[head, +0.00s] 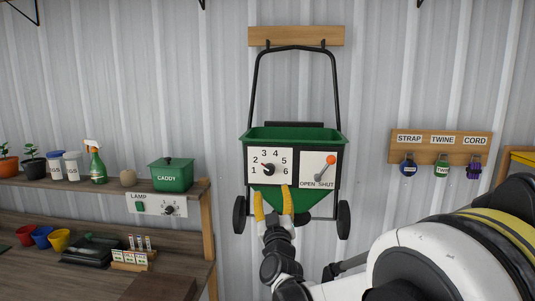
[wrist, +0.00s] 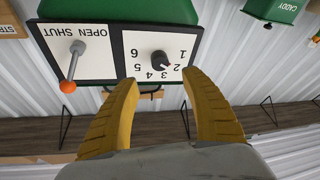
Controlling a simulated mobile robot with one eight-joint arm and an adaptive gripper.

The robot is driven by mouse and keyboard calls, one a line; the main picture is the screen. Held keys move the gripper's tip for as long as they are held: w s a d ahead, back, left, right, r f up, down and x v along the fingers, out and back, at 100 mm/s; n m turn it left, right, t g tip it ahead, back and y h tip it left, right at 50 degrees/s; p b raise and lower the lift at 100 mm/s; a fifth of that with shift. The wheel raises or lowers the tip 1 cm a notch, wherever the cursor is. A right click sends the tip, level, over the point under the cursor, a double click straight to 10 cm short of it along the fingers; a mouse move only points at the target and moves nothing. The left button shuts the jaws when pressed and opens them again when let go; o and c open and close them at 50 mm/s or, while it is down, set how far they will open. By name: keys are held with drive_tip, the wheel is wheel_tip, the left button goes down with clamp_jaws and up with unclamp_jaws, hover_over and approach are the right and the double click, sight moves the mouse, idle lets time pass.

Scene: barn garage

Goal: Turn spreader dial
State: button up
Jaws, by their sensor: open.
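The green spreader (head: 292,134) hangs on the wall, with a white panel numbered 1 to 6 on its front. The black spreader dial (head: 268,169) sits on this panel, and its pointer appears to be near 2. In the upside-down wrist view the dial (wrist: 158,57) shows with a red mark toward the 2. My gripper (head: 273,192) has yellow fingers and is open and empty, just below the dial in the head view. In the wrist view the fingers (wrist: 160,80) are spread to either side of the dial, apart from it.
Beside the dial is an OPEN/SHUT lever (head: 326,166) with an orange knob. A shelf with pots, bottles and a green caddy (head: 171,175) is at left, above a workbench (head: 190,270). A wooden board (head: 441,146) with STRAP, TWINE and CORD hooks is at right.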

sight(269, 170)
drive_tip(key=shift+m+t+h, duration=0.4)
drive_tip(key=shift+t+h, duration=0.1)
drive_tip(key=x, duration=0.4)
drive_tip(key=p+x, duration=0.1)
drive_tip(key=x, duration=0.6)
drive_tip(key=shift+w+a+f+p, duration=0.15)
drive_tip(key=shift+w+a+p, duration=0.2)
drive_tip(key=shift+w+a, duration=0.05)
drive_tip(key=c, duration=1.2)
